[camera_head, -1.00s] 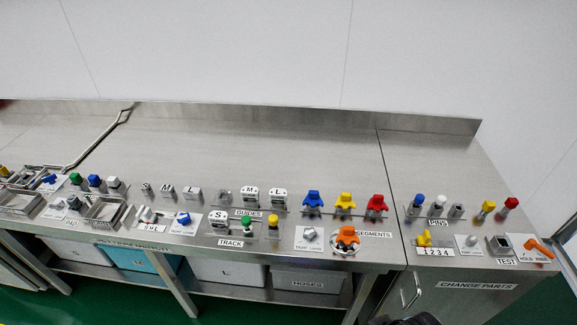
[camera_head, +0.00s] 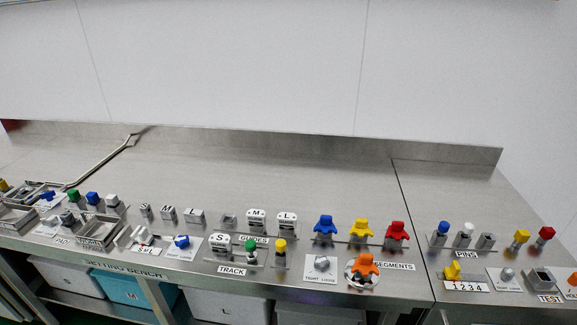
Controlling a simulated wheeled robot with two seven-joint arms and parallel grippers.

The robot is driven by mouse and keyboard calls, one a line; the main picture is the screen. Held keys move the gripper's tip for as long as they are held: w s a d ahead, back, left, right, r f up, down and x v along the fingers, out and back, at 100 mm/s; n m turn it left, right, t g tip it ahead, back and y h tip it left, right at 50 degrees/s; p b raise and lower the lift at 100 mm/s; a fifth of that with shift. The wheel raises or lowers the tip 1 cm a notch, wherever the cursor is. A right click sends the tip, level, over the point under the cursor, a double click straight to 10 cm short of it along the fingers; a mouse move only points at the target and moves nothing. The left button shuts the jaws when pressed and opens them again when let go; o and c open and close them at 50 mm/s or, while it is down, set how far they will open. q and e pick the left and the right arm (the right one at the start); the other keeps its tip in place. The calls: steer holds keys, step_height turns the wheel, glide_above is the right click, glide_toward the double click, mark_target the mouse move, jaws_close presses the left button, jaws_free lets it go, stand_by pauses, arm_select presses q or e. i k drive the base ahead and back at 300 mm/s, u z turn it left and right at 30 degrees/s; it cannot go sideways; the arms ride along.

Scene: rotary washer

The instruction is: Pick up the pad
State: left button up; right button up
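Small parts with coloured tops stand at the left of the steel bench (camera_head: 200,165): a green-topped one (camera_head: 73,195), a blue-topped one (camera_head: 92,198) and a white-topped one (camera_head: 112,200). A dark grey part (camera_head: 68,218) sits in front of them on a white plate, beside a wire-edged tray (camera_head: 98,234). I cannot tell which part is the pad. Neither of my grippers is in view.
Letter-marked blocks (camera_head: 257,219), blue (camera_head: 325,228), yellow (camera_head: 361,230) and red (camera_head: 397,233) segments, an orange part (camera_head: 365,266) and pins (camera_head: 443,232) line the bench front. A bent metal rod (camera_head: 100,160) lies at back left.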

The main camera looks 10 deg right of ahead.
mark_target(546, 233)
steer(key=z, duration=1.95)
